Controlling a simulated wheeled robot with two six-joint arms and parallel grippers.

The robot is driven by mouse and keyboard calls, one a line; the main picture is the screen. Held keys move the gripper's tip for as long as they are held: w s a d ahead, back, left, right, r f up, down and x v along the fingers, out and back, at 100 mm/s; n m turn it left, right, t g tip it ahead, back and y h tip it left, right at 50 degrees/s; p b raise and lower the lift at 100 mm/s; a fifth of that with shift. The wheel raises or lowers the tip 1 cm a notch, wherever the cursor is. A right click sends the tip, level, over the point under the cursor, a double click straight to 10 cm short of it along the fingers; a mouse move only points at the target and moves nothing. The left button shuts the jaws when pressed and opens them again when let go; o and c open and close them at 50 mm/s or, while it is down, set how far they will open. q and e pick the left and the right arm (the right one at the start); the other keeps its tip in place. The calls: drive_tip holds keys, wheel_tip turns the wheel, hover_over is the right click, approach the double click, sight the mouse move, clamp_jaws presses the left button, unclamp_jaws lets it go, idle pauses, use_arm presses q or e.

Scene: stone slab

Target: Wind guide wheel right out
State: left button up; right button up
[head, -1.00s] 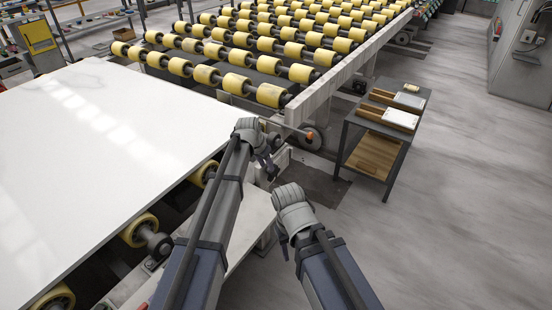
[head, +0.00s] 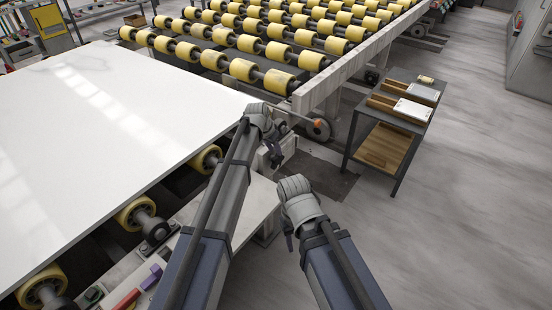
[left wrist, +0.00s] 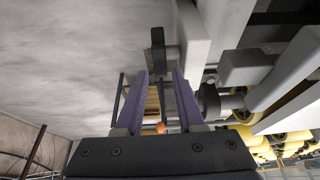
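A grey wheel (head: 319,131) stands at the near end of the roller table's frame, low down. A thin rod with an orange knob (head: 317,123) at its end shows in front of it; I cannot tell how the two are joined. My left gripper (head: 277,156) is left of the wheel and apart from it, pointing down beside a pale block. In the left wrist view its two purple fingers (left wrist: 159,78) are apart, with no object clamped; an orange spot (left wrist: 160,128) shows between them. My right gripper (head: 289,236) is lower in the picture, mostly hidden behind its own wrist.
A white slab (head: 110,130) lies on yellow rollers (head: 137,211) at left. The roller table (head: 347,66) runs off at the back. A dark cart (head: 398,120) with wooden trays stands right of the wheel. Small coloured blocks (head: 152,277) lie at the bottom.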

sight(276, 156)
use_arm(q)
drive_tip(key=b+x, duration=0.2)
drive_tip(key=x, duration=0.1)
drive_tip(key=shift+f, duration=0.25)
use_arm(e)
wheel_tip(276, 156, down, 3)
drive_tip(key=shift+f, duration=0.1)
use_arm(q)
drive_tip(key=shift+c, duration=0.2)
clamp_jaws()
